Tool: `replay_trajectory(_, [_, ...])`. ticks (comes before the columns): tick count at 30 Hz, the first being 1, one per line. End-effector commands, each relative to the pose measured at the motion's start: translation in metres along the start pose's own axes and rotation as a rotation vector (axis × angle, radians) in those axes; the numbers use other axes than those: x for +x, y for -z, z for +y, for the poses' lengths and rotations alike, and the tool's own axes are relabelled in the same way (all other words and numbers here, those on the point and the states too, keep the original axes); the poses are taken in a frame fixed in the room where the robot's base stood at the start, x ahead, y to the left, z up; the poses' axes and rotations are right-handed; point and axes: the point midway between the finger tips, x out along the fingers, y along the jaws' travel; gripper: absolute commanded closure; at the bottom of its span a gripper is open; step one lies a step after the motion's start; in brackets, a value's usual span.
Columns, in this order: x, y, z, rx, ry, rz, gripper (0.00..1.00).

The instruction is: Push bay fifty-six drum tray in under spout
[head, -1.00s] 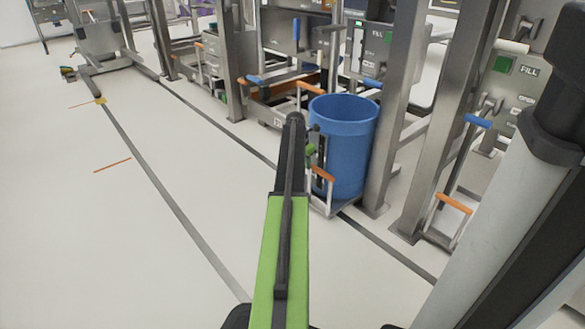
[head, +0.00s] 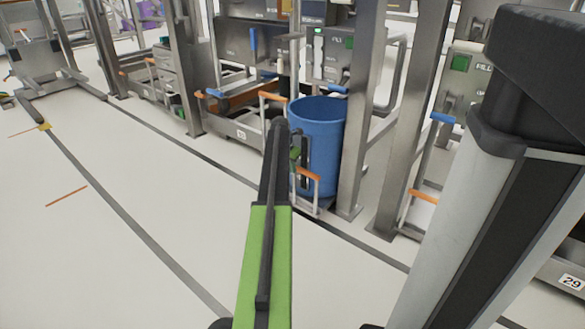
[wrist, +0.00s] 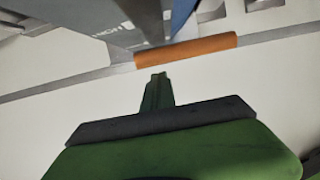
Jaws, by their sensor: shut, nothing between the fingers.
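A blue drum (head: 318,150) stands upright on a low tray between metal posts in the head view. The tray has an orange-gripped handle (head: 308,173) at its front; its plate is mostly hidden by the drum and my arm. My gripper (head: 296,152) is at the drum's near side, close to that handle and partly hidden by my arm. In the wrist view my gripper (wrist: 158,80) is shut and empty, its tips just short of an orange handle bar (wrist: 187,50). I cannot tell whether they touch. No bay number is readable by the drum.
Metal posts (head: 362,130) flank the drum. A neighbouring bay with a blue handle (head: 443,118) and an orange handle (head: 423,196) is on the right, with a plate reading 29 (head: 572,282). The pale floor (head: 110,230) at left is open.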

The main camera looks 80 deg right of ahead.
Motion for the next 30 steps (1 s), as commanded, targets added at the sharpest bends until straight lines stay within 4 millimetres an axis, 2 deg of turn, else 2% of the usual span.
replay_trajectory(5, [-0.009, 0.015, -0.001, -0.003, -0.001, 0.0, 1.0])
replay_trajectory(9, [-0.025, 0.037, -0.007, 0.0, -0.001, 0.0, 1.0])
replay_trajectory(11, [-0.045, 0.029, -0.007, 0.003, 0.0, 0.0, 1.0])
replay_trajectory(15, [-0.08, 0.027, -0.008, 0.004, 0.001, 0.0, 1.0])
replay_trajectory(18, [-0.102, 0.027, -0.008, 0.004, 0.001, 0.0, 1.0])
replay_trajectory(21, [-0.115, 0.028, -0.008, 0.004, 0.001, 0.0, 1.0])
replay_trajectory(27, [-0.119, 0.03, -0.007, 0.005, 0.001, 0.001, 1.0])
replay_trajectory(29, [-0.121, 0.039, -0.002, 0.013, -0.002, 0.003, 1.0])
replay_trajectory(30, [-0.127, 0.052, 0.007, 0.025, -0.007, 0.007, 1.0])
